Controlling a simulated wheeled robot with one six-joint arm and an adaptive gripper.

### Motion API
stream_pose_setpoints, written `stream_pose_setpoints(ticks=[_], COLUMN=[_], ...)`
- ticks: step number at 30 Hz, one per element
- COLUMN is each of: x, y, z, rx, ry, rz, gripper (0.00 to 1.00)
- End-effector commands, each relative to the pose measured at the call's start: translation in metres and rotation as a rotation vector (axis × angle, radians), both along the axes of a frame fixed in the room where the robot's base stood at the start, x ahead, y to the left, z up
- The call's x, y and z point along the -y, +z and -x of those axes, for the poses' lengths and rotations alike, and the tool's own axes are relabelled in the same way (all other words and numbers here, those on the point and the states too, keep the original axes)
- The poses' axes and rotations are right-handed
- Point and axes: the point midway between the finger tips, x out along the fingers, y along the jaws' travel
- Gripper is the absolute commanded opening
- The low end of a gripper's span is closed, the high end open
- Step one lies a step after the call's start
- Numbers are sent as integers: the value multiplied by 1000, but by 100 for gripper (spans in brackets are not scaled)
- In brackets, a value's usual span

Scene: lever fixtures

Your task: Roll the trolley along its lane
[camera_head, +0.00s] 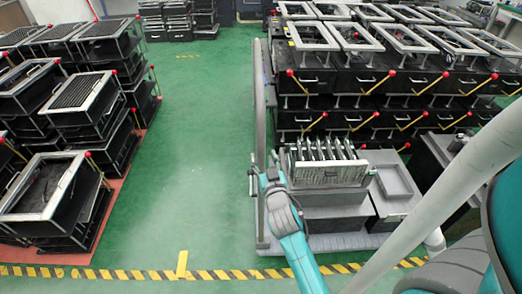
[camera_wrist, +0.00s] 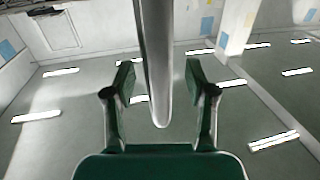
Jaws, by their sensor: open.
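The trolley has a low grey platform (camera_head: 335,242) at the lower middle right of the head view, carrying grey boxes and a slatted rack. A tall grey bar (camera_head: 260,110), which looks like its handle, stands at its left edge. My gripper (camera_head: 262,164) is beside the lower part of this bar, with its fingers open. In the wrist view, a grey bar (camera_wrist: 156,60) runs down between the two open fingertips of my gripper (camera_wrist: 160,78), with gaps on both sides. My wrist hides part of the bar's lower length.
Green floor (camera_head: 190,140) lies clear left of the trolley. Black-and-yellow tape (camera_head: 120,274) crosses the front. Stacked black fixtures (camera_head: 60,190) stand at left. Black cabinets with red-knobbed yellow levers (camera_head: 370,85) stand close behind the trolley. A grey tray (camera_head: 395,182) is at its right.

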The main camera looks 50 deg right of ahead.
Motion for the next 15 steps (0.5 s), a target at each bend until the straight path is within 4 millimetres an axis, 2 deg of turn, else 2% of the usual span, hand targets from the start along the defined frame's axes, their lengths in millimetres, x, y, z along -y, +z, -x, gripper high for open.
stream_pose_setpoints(ticks=[6, 15], x=[19, 26], y=[0, 0], z=[-22, -31], rx=[1, 0], ry=[0, 1], rz=[1, 0], gripper=[56, 56])
